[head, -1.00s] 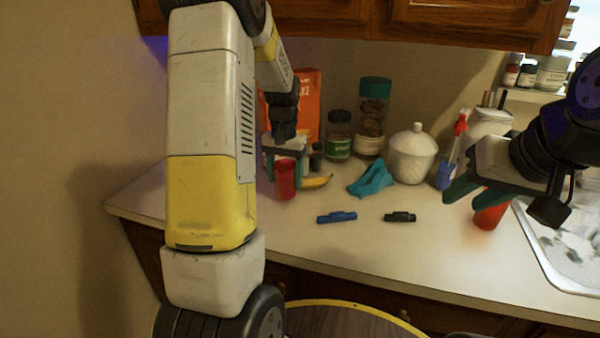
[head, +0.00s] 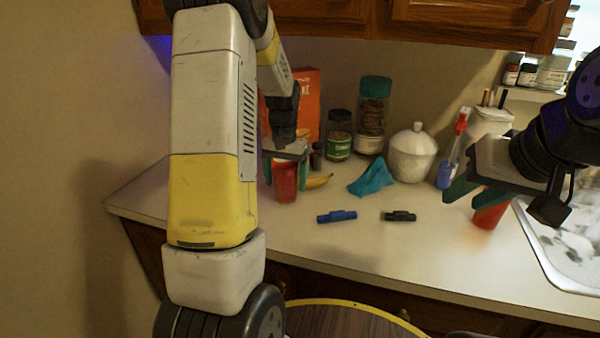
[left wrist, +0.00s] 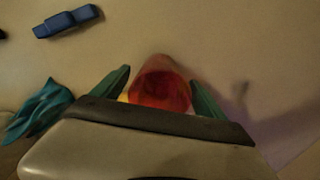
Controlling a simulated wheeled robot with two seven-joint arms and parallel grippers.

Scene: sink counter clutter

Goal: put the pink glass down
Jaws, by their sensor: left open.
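The pink glass (head: 285,184), red-pink in this light, stands upright on the counter at the left in the head view. My left gripper (head: 286,177) is open around it, with one green finger on each side. In the left wrist view the glass (left wrist: 160,90) shows between the spread fingers, with a gap visible beside it. My right gripper (head: 478,194) looks open, above and beside an orange-red cup (head: 490,216) near the sink.
A banana (head: 319,181) lies right of the glass. A teal cloth (head: 371,177), blue (head: 337,216) and black (head: 399,216) small items lie on the counter (head: 370,255). Jars (head: 339,136), a white lidded pot (head: 412,154) and a spray bottle (head: 452,150) stand behind.

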